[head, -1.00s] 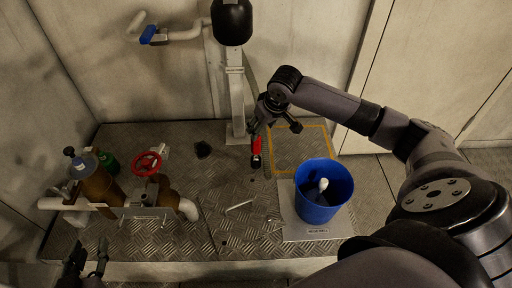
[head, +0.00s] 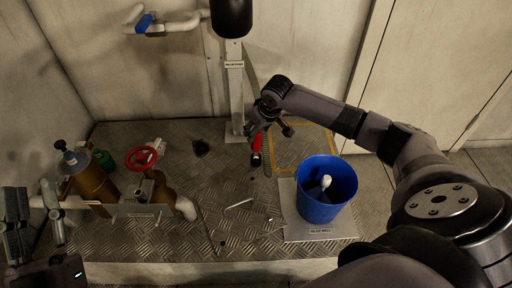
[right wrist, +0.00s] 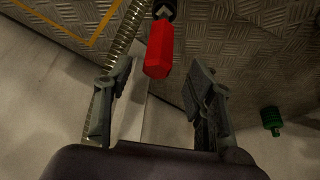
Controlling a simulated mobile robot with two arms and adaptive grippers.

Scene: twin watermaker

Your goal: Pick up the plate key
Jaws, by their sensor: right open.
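A tool with a red handle and dark end (head: 256,148) stands or leans near the post foot; I cannot tell for sure that it is the plate key. My right gripper (head: 258,128) is just above it. In the right wrist view the red handle (right wrist: 160,48) shows between and beyond the two open fingers (right wrist: 160,78), apart from both. A thin pale metal rod (head: 239,203) lies on the floor plate, also possibly a key. My left gripper (head: 32,195) is open and empty at the left edge.
A blue bucket (head: 325,190) with a white-topped item inside stands on a pale plate at right. A post (head: 235,95) rises behind the tool. Brown pipework with a red handwheel (head: 141,158) stands at left. A yellow-outlined square (head: 300,145) is clear.

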